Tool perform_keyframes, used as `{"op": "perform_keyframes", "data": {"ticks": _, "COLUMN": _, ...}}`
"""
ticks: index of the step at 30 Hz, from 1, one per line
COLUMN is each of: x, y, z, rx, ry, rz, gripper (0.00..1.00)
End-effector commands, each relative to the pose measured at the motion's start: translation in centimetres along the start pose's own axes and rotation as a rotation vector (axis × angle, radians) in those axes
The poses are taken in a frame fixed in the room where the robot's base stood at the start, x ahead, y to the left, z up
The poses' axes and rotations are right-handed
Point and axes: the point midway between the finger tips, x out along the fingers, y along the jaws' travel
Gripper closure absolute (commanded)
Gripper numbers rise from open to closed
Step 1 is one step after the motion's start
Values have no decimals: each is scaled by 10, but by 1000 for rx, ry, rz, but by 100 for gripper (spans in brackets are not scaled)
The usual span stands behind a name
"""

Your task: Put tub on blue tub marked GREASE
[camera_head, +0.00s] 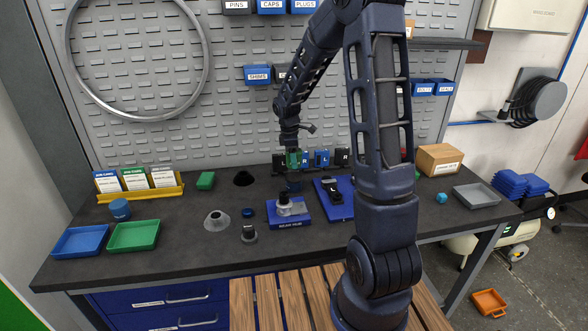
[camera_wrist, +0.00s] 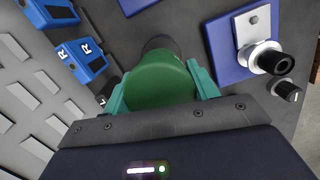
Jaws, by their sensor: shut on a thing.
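My gripper (camera_head: 293,158) is shut on a green round tub, held above the back middle of the bench. In the wrist view the green tub (camera_wrist: 160,82) sits between the two teal fingers of my gripper (camera_wrist: 163,88). A dark round thing (camera_wrist: 160,43) shows just beyond the tub there. In the head view a small dark-blue round thing (camera_head: 293,184) is below my gripper, with a gap between. A blue round tub (camera_head: 120,208) stands at the left of the bench. I cannot read the word GREASE on either.
A blue tray (camera_head: 80,241) and a green tray (camera_head: 134,236) lie at the left. A blue fixture (camera_head: 289,220) and a blue plate (camera_head: 347,211) lie in front of and right of my gripper. Blue bins marked R (camera_wrist: 85,60) stand close behind it.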

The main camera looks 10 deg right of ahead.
Motion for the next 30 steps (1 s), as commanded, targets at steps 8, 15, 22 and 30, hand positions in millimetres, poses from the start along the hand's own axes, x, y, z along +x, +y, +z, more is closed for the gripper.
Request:
{"op": "perform_keyframes", "data": {"ticks": 8, "x": 17, "y": 0, "z": -2, "rx": -1, "ry": -1, "rz": -1, "gripper": 69}}
{"op": "perform_keyframes", "data": {"ticks": 15, "x": 47, "y": 0, "z": -6, "rx": -1, "ry": 0, "rz": 0, "gripper": 69}}
{"op": "perform_keyframes", "data": {"ticks": 22, "x": 48, "y": 0, "z": -6, "rx": 0, "ry": 1, "rz": 1, "gripper": 69}}
{"op": "perform_keyframes", "data": {"ticks": 30, "x": 51, "y": 0, "z": -6, "rx": 0, "ry": 0, "rz": 1, "gripper": 24}}
